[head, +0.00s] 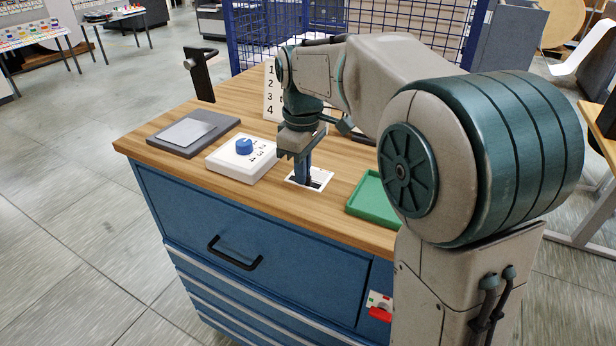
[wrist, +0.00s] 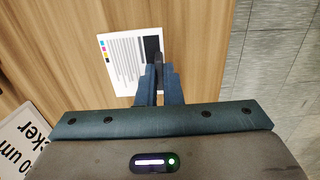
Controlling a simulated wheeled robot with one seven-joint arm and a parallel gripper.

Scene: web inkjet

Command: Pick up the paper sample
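The paper sample (wrist: 122,62) is a white sheet with grey printed lines, a black block and small colour patches along one edge. It lies on the wooden top, and in the head view (head: 321,175) it is partly hidden by my fingers. My gripper (head: 302,182) points straight down over it near the front edge of the top. In the wrist view my two blue fingers (wrist: 159,72) are close together over the sheet's black-block side. A dark narrow piece shows between the fingertips. Whether they grip it cannot be told.
A white box with a blue knob (head: 244,147) and a dark grey pad with a light plate (head: 189,131) stand to the left. A green tray (head: 371,195) lies to the right. A numbered white board (head: 270,92) stands behind. The blue cabinet (head: 210,215) supports the top.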

